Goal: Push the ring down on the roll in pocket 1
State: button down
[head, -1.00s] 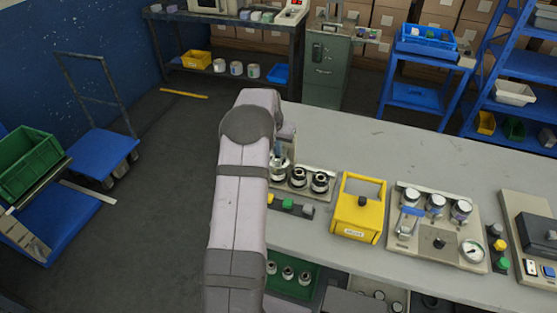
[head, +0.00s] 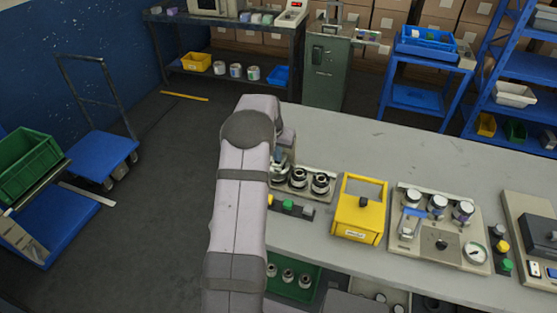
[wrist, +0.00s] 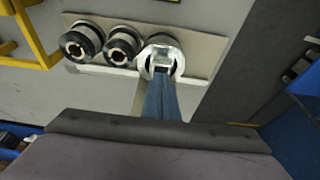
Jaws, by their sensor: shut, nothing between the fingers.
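A block (head: 292,192) on the bench holds three rolls in a row. The middle roll (head: 298,178) and right roll (head: 320,183) have dark tops with light centres. They also show in the wrist view as the middle roll (wrist: 122,46) and the left roll (wrist: 80,42). The third roll, leftmost in the head view, is partly hidden by my arm. In the wrist view a bright metal ring (wrist: 178,62) sits at this roll's top. My gripper (wrist: 161,72) is shut, its blue fingertips over or against the ring; contact cannot be told. No pocket number is readable.
A yellow caddy (head: 358,212) stands right of the block. A strip of coloured buttons (head: 290,207) lies in front. A fixture with several jars (head: 437,228) and a gauge stands further right. The bench behind (head: 350,145) is clear.

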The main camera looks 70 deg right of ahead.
jog(key=shift+a, duration=0.1)
notch_tip(320, 180, up, 8)
jog(key=p, duration=0.5)
jog(key=shift+r+p, duration=0.25)
jog(key=shift+p, duration=0.15)
dwell(0.5)
jog(key=s+a+f+n+y, duration=0.15)
jog(key=a+f, duration=0.35)
jog(key=a, duration=0.5)
jog(key=s+a+f+n+y, duration=0.1)
jog(key=a+f+n+y, duration=0.2)
jog(key=a, duration=0.7)
jog(key=w+a+r+n, duration=0.3)
jog(key=a+n, duration=0.1)
jog(key=a, duration=0.9)
jog(key=w+a+r+n, duration=0.4)
jog(key=a+n, duration=0.1)
jog(key=a, duration=0.7)
jog(key=w+a+r+n+h, duration=0.1)
jog(key=w+a+r+n, duration=0.2)
jog(key=a, duration=1)
jog(key=shift+w+a+r+n, duration=0.3)
jog(key=shift+w+r+n, duration=0.15)
jog(key=shift+n, duration=0.3)
